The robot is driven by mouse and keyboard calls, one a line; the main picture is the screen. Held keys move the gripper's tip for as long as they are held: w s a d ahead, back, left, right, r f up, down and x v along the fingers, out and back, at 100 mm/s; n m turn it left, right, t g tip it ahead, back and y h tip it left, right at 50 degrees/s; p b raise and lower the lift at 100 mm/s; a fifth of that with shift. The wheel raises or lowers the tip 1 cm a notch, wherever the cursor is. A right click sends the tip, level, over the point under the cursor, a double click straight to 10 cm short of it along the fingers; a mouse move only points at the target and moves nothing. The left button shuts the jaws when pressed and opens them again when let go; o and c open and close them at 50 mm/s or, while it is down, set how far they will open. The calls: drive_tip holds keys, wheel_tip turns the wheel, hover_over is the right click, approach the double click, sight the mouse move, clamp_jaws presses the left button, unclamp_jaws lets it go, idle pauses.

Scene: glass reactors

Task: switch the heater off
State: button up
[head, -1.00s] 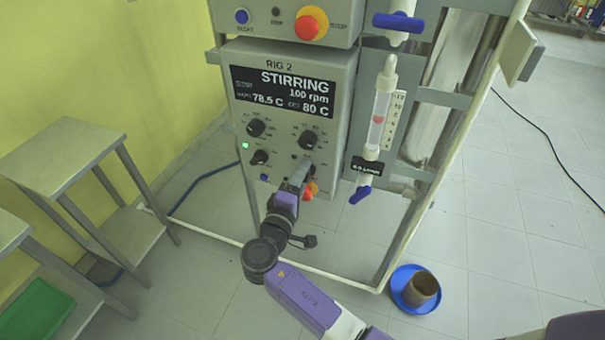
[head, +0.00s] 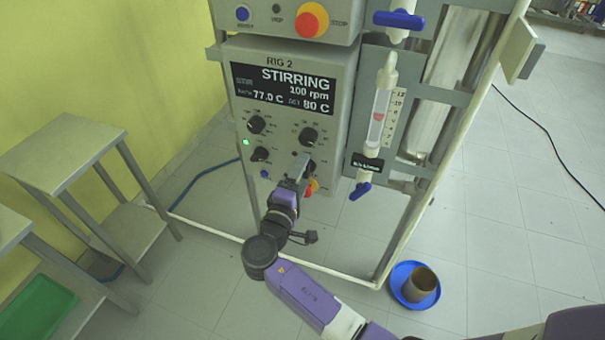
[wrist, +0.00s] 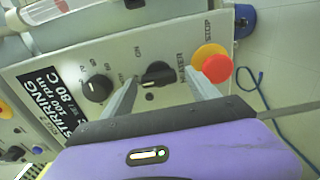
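The heater switch is a black knob (wrist: 157,74) in the wrist view, beside an ON mark and a partly hidden label ending in "ATER". In the head view the knob (head: 310,165) shows in part behind my gripper. My gripper (wrist: 162,78) is open, one finger on each side of the knob; I cannot tell whether they touch it. My gripper (head: 300,170) also shows at the panel's lower right in the head view. The display (head: 284,90) reads STIRRING, 100 rpm, 77.0 C, set 80 C. A small dark spot (wrist: 149,97) sits near the knob.
A red and yellow STOP button (wrist: 212,64) is close beside one finger. Another black knob (wrist: 97,88) is on the other side. A glass tube with blue valves (head: 381,110) hangs right of the panel. A blue dish with a brown cup (head: 402,299) is on the floor.

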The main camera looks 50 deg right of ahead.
drive_tip(key=b+v, duration=0.1)
drive_tip(key=v, duration=0.6)
drive_tip(key=shift+a, duration=0.35)
drive_tip(key=shift+s, duration=0.1)
